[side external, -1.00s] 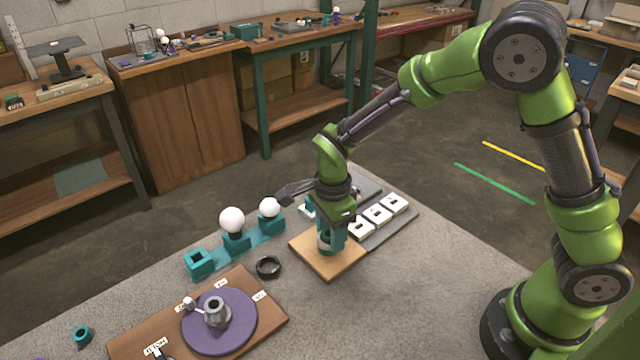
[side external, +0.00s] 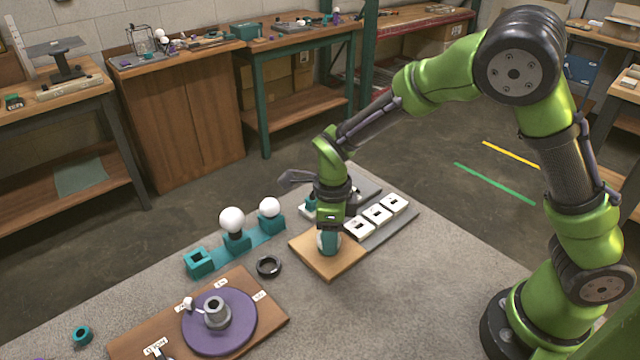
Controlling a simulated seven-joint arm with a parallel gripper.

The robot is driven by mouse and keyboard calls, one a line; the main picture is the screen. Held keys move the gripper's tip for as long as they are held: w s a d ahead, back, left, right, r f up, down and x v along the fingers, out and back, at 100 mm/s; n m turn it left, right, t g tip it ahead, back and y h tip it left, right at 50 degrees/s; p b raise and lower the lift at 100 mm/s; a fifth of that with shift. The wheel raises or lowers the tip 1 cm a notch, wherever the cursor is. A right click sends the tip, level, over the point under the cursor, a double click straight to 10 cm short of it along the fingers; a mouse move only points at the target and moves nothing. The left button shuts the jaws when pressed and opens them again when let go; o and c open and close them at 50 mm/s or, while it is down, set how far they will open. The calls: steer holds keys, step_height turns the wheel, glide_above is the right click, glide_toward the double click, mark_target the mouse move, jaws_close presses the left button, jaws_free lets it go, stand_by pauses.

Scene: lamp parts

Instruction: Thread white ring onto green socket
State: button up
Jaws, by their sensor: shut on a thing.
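My gripper (side external: 328,242) points down over the square wooden board (side external: 342,262), low and close to its surface. It is shut on a small white part, which looks like the white ring (side external: 321,241); only a sliver shows beside the teal piece at the fingers. I cannot tell whether that teal piece is a finger or the green socket. Whether the ring is around the socket or above it is also hidden.
Left of the board, white bulbs (side external: 232,220) stand in a teal holder beside an empty teal square (side external: 199,262). A black ring (side external: 268,267) lies nearby. A purple disc (side external: 219,321) is in front. White switches (side external: 377,214) on a grey plate lie close behind right.

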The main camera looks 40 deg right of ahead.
steer(key=m, duration=0.6)
steer(key=shift+s+a+f+m, duration=0.15)
steer(key=shift+a+f+m, duration=0.1)
steer(key=shift+m, duration=0.15)
steer(key=m, duration=0.6)
steer(key=shift+a+m, duration=0.1)
steer(key=shift+m, duration=0.3)
steer(key=o, duration=1.1)
steer(key=shift+o, duration=0.2)
steer(key=shift+r, duration=0.1)
